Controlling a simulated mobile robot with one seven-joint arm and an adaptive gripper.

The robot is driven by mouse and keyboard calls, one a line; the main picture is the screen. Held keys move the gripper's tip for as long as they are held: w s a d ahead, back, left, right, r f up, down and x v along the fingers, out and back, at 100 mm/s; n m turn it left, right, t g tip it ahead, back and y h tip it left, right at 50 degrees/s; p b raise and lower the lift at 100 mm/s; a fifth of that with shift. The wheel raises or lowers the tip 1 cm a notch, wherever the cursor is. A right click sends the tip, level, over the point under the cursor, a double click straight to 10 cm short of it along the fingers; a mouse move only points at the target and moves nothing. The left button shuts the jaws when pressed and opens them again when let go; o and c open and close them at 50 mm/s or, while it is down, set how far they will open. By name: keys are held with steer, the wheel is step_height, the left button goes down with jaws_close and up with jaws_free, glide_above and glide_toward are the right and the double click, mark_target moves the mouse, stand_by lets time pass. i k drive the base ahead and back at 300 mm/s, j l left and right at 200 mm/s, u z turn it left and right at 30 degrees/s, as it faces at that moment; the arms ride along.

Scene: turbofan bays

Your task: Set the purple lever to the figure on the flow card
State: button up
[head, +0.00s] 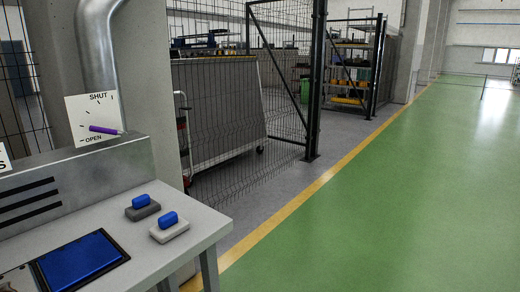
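The purple lever (106,130) sits on a white square dial plate (84,105) at the left of the head view. The plate is marked SHUT at the top and OPEN at the lower left, with tick marks between. The lever lies nearly level, its end pointing right and slightly down. No flow card can be made out; a white card edge (4,158) at the left border shows only the letter S. My gripper is not in view.
A grey bench (205,235) below the dial bears two blocks with blue tops (141,202) (168,220) and a black-framed blue panel (82,260). A mesh fence (235,110) stands behind. The green floor (380,200) at right is clear.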

mark_target(95, 129)
steer(key=u, duration=1.35)
steer(key=k+l+z, duration=0.1)
steer(key=l, duration=0.35)
steer(key=k+l+z, duration=0.1)
steer(key=l, duration=0.3)
steer(key=i+j, duration=0.2)
steer(key=i, duration=0.25)
